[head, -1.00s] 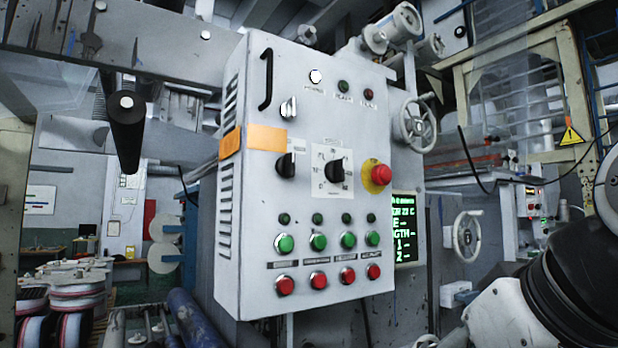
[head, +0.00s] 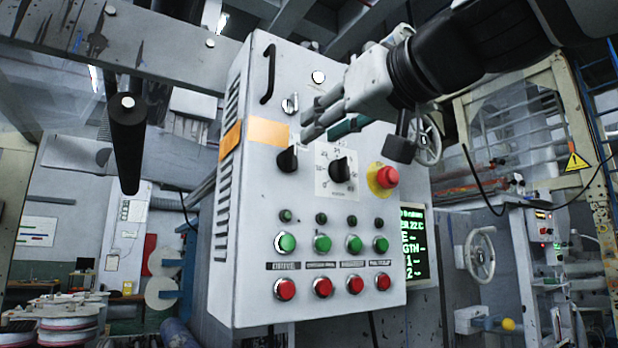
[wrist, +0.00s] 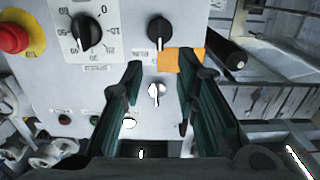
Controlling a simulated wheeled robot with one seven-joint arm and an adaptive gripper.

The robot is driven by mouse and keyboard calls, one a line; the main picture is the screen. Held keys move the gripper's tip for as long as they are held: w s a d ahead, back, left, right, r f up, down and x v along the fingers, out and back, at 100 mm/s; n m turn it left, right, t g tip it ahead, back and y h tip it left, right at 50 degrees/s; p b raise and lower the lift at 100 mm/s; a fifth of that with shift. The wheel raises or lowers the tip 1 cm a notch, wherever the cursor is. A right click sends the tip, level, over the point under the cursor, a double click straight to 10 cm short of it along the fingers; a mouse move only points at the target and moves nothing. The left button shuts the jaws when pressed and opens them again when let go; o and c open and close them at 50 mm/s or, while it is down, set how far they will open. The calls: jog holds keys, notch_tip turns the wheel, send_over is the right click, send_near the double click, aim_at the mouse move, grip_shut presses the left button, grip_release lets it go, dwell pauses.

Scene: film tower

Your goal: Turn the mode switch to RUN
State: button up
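The grey control panel (head: 255,295) fills the middle of the head view. It carries a black selector knob (head: 288,158) left of a black dial (head: 340,170) on a white scale plate, and a small silver switch (head: 290,103) above. My gripper (head: 312,128) is in front of the panel's upper half, reaching in from the upper right. In the wrist view its two fingers are open and empty. The silver switch (wrist: 154,93) appears between them, and the black knob (wrist: 160,31) lies beyond the tips.
A red emergency button on a yellow ring (head: 384,178) sits right of the dial, close below my gripper. Green buttons (head: 322,243) and red buttons (head: 322,287) line the lower panel. A black handle (head: 268,74) stands out at the upper left. A handwheel (head: 480,254) is further right.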

aim_at(295, 147)
jog(key=p+x, duration=0.1)
jog(key=x, duration=0.7)
grip_shut()
